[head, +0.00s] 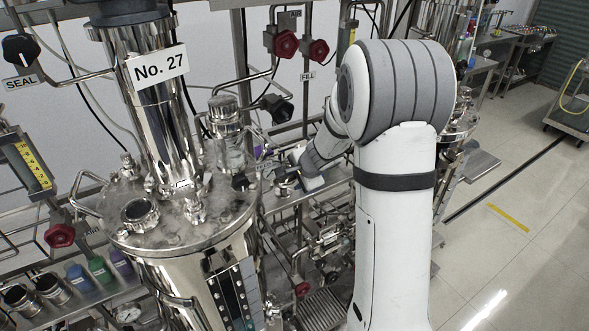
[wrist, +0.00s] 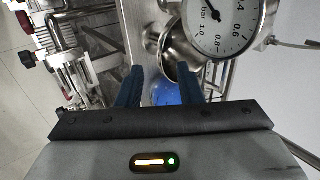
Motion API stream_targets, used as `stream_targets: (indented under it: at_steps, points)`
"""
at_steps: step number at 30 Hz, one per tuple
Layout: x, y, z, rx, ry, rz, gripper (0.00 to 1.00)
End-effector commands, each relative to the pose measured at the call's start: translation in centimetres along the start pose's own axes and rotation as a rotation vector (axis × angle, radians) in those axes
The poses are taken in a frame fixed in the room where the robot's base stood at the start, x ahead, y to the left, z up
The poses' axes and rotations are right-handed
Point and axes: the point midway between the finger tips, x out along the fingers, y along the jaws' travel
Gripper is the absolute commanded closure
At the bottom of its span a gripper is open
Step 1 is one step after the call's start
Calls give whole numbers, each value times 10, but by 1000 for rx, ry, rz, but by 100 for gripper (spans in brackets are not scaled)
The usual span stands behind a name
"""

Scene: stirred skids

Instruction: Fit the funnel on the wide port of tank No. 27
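Tank No. 27 (head: 215,275) is a steel vessel with a tall column and a white "No. 27" label, at the left in the head view. Its lid (head: 165,238) carries several fittings, among them a round, dark-centred one (head: 140,211); I cannot tell which is the wide port. My gripper (wrist: 160,75) has two blue fingers, apart with a gap between them. A shiny flared steel piece (wrist: 178,58) shows just beyond the fingertips; I cannot tell whether it is the funnel. In the head view, my arm reaches behind and right of the tank, and its end is small there.
A pressure gauge (wrist: 218,22) stands close beyond the right finger. A blue object (wrist: 165,93) shows between the fingers. Red valve knobs (head: 281,43) and pipes crowd the rack behind the tank. Coloured bottles (head: 100,268) stand at the lower left. Floor at the right is open.

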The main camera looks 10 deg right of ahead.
Motion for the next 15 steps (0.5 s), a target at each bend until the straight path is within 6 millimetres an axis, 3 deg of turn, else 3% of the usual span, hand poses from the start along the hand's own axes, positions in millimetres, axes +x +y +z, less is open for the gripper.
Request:
stream_targets:
  at_steps: [15]
  points:
    - [68, 0, -1, 12, 2, 1, 67]
